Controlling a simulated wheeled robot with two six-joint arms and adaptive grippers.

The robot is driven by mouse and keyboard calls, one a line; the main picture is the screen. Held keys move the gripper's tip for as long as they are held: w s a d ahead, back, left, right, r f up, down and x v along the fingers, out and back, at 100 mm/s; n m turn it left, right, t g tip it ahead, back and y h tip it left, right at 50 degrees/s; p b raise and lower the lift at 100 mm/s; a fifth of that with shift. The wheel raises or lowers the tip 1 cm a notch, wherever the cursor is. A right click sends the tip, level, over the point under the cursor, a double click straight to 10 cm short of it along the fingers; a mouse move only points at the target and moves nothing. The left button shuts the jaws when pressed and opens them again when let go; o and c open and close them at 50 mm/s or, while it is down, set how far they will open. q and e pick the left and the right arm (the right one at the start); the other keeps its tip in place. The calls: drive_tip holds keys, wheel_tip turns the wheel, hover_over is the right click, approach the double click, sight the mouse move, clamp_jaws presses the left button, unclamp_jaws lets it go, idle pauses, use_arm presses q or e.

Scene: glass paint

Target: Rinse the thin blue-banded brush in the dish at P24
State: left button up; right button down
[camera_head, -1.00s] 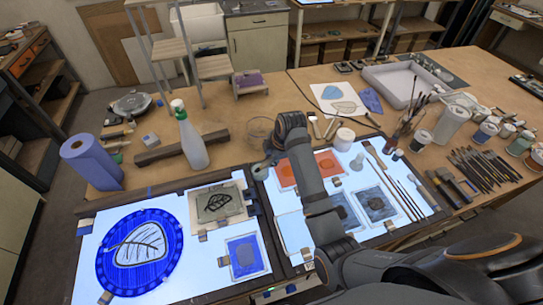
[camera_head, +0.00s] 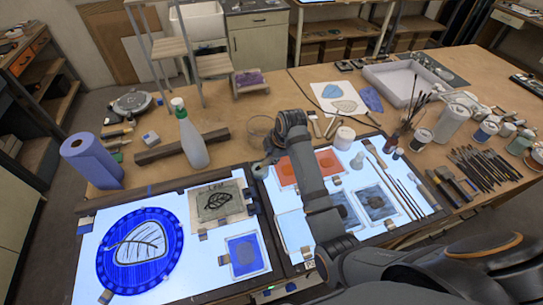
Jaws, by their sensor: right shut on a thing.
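A clear glass dish (camera_head: 258,127) stands on the wooden table behind the light panels, just left of my right wrist. I cannot read a P24 label. My right arm comes in from the lower right and bends over at its top. My right gripper (camera_head: 262,170) points down in front of the dish, near the top left corner of the right light panel. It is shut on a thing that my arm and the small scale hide. I cannot make out a blue band on any brush. Several thin brushes (camera_head: 405,190) lie on the right panel. My left gripper is out of view.
A blue plate (camera_head: 106,258) and small glass panes lie on the left light panel. A spray bottle (camera_head: 193,140) and a dark wooden bar (camera_head: 164,152) stand left of the dish. A jar of upright brushes (camera_head: 394,142) and several paint jars fill the right side.

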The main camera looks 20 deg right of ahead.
drive_tip(key=shift+w+d, duration=0.35)
drive_tip(key=shift+w, duration=0.2)
drive_tip(key=shift+s+a, duration=0.4)
drive_tip(key=shift+s, duration=0.25)
drive_tip(key=shift+w+d, duration=0.4)
drive_tip(key=shift+w, duration=0.25)
drive_tip(key=shift+s+a, duration=0.4)
drive_tip(key=shift+s, duration=0.3)
drive_tip(key=shift+w+d, duration=0.25)
drive_tip(key=shift+w, duration=0.15)
drive_tip(key=shift+s+d+r, duration=0.2)
drive_tip(key=shift+d+r, duration=0.15)
drive_tip(key=shift+r, duration=0.25)
drive_tip(key=shift+s+d+r, duration=0.25)
drive_tip(key=shift+d+r, duration=0.1)
drive_tip(key=shift+r, duration=0.2)
drive_tip(key=shift+s+d+r, duration=0.2)
drive_tip(key=shift+d+r, duration=0.15)
drive_tip(key=shift+r, duration=2.5)
